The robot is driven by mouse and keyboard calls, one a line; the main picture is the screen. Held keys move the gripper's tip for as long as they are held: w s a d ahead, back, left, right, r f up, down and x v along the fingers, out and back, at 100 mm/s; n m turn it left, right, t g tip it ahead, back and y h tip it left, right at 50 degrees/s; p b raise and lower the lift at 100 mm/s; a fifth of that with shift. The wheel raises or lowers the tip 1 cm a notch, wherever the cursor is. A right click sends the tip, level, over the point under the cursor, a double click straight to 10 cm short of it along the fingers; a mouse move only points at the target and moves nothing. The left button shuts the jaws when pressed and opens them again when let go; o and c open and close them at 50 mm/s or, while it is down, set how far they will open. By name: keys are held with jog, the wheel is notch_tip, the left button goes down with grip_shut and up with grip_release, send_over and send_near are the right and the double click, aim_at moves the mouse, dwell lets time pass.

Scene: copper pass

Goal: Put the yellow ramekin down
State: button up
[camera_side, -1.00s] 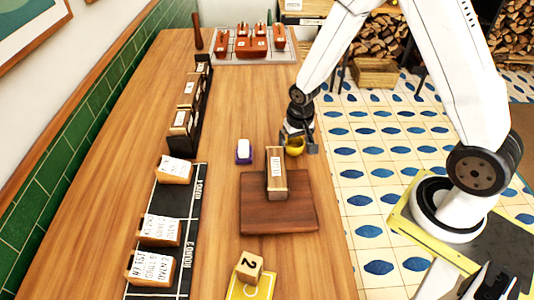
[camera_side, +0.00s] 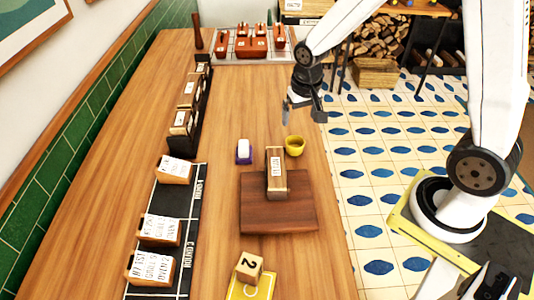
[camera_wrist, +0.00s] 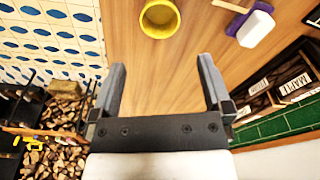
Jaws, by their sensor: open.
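The yellow ramekin (camera_side: 294,146) stands upright on the wooden table near its right edge, behind the wooden block on the brown board. It also shows in the wrist view (camera_wrist: 160,18), top centre, beyond the fingertips. My gripper (camera_side: 304,112) is above and behind the ramekin, apart from it. In the wrist view my gripper (camera_wrist: 162,66) has its two fingers wide apart with nothing between them but table.
A brown board (camera_side: 280,215) bears a labelled wooden block (camera_side: 276,172). A purple-and-white block (camera_side: 244,151) stands left of the ramekin. Labelled blocks line the left side on a black strip (camera_side: 190,215). A tray of reddish pieces (camera_side: 250,42) is at the far end.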

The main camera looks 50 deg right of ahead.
jog(key=shift+s+r, duration=0.1)
jog(key=shift+r, duration=0.75)
jog(key=shift+s+a, duration=0.1)
jog(key=s+a+n+t, duration=0.1)
jog(key=s+a+n, duration=0.2)
jog(key=s, duration=0.6)
jog(key=shift+a+n+y, duration=0.25)
jog(key=shift+n+y, duration=0.05)
jog(key=shift+n, duration=0.7)
jog(key=shift+w+f, duration=0.1)
